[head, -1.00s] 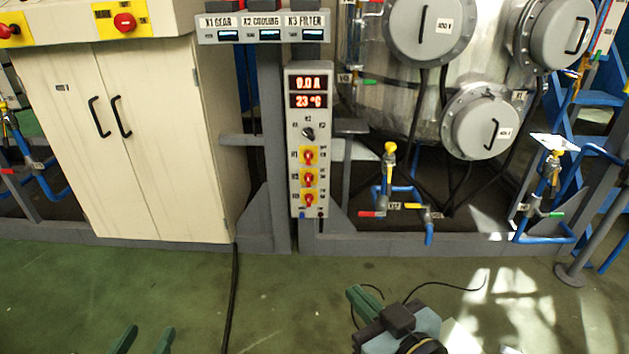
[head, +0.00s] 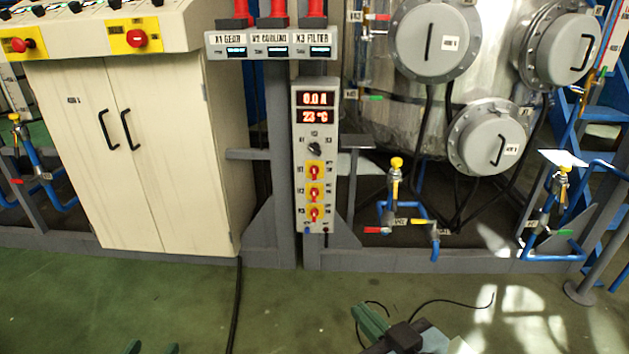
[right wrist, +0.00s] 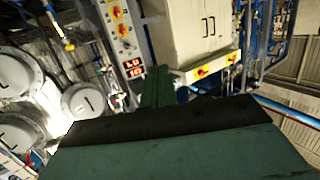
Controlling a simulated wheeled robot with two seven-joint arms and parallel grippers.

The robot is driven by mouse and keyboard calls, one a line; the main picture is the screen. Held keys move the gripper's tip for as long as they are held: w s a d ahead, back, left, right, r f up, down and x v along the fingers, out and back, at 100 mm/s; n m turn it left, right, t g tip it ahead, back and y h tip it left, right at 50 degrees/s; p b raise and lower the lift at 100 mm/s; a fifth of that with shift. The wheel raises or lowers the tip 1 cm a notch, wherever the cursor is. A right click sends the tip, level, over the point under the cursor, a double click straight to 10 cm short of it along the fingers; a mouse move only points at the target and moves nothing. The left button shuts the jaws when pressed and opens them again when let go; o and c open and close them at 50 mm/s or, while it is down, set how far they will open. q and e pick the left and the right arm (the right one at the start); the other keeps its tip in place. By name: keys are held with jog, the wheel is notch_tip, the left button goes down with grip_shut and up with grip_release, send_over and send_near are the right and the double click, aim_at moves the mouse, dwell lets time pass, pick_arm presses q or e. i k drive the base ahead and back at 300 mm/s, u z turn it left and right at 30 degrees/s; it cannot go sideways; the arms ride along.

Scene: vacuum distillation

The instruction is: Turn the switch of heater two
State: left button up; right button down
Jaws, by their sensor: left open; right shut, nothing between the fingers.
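A narrow grey control panel (head: 301,150) stands upright on a grey post. The panel also shows upside down in the right wrist view (right wrist: 125,47). My right gripper (head: 368,322) is shut and empty, low in the head view, apart from the panel. My left gripper (head: 152,348) is open, only its fingertips showing at the bottom edge.
A beige cabinet (head: 160,160) stands left of the panel, with red emergency buttons on top. A steel tank (head: 400,120) with round grey hatches is to the right. Blue pipes with yellow-topped valves (head: 396,180) stand beside the panel. Green floor (head: 300,300) in front is mostly clear.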

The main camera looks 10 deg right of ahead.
aim_at(314, 191)
jog(key=u, duration=0.4)
jog(key=i, duration=1.65)
jog(key=z, duration=0.5)
